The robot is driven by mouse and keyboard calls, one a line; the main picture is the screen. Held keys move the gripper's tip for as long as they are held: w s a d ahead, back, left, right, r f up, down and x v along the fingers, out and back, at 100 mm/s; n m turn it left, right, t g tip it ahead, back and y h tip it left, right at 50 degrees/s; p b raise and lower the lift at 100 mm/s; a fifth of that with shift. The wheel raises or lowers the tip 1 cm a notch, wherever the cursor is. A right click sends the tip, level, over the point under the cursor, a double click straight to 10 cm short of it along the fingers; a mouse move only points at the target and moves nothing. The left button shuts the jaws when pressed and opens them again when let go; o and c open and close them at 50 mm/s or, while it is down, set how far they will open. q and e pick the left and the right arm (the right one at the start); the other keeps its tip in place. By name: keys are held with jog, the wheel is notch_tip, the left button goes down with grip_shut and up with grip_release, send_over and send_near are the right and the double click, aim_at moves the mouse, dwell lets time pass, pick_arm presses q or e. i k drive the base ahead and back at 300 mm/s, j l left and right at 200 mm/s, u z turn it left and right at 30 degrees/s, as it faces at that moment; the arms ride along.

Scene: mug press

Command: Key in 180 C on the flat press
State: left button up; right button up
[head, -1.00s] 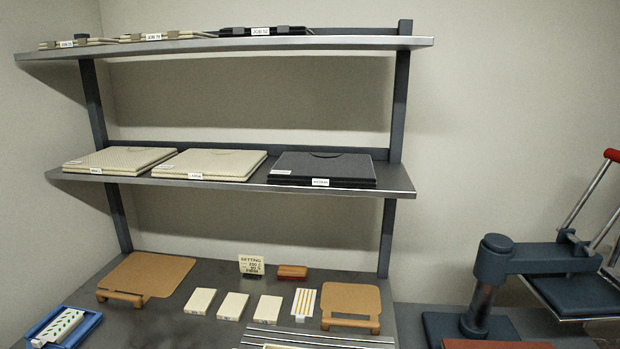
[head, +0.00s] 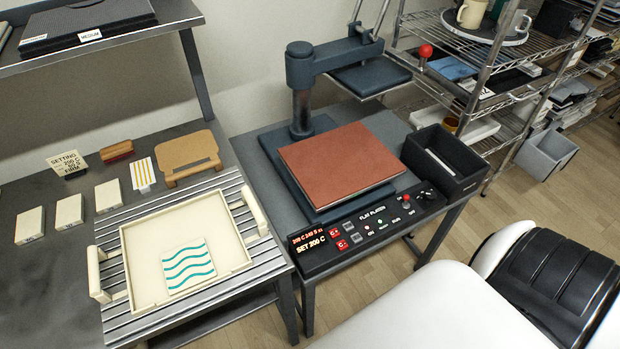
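The flat press has a dark base with a red-brown pad (head: 338,165) on it. Its upper plate (head: 370,77) is swung up and back on the post, clear of the pad. The control panel (head: 372,222) labelled "FLAT PLATEN" faces the front. Its display (head: 312,241) shows "SET 200 C" in orange, with a smaller line above it that seems to start with 200 C. Red buttons (head: 340,245) and grey buttons sit right of the display; a red knob (head: 406,198) is further right. Neither gripper is in view.
A setting card (head: 68,162) on the left bench seems to read 200 C and FIRM. A cream tray (head: 140,285) holds a wavy-striped tile (head: 187,266). A black bin (head: 444,162) stands right of the press. A wire shelf (head: 480,45) is behind.

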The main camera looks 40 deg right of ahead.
aim_at(342, 245)
jog(key=z, duration=1.1)
